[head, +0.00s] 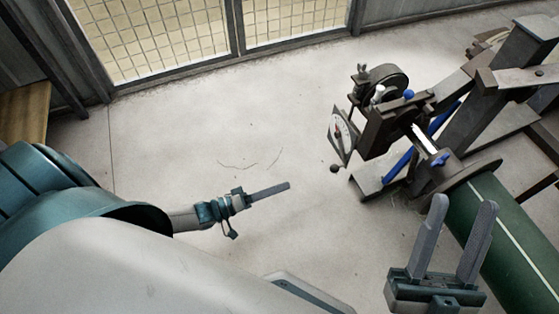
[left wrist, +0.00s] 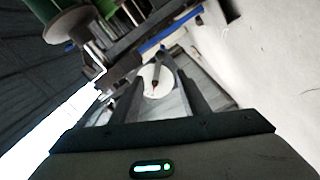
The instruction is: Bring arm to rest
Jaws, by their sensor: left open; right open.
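My left gripper (head: 287,186) comes in from the left in the head view, seen side-on above the bare floor, its fingers pointing right toward the machine. In the left wrist view its two fingers (left wrist: 160,92) stand apart with nothing held between them.
A dark metal machine (head: 390,125) with a dial gauge (head: 341,135) and blue parts stands at the right. A mesh fence (head: 160,40) runs along the back. A wooden panel (head: 25,112) is at the far left. The pale floor (head: 200,130) between is clear.

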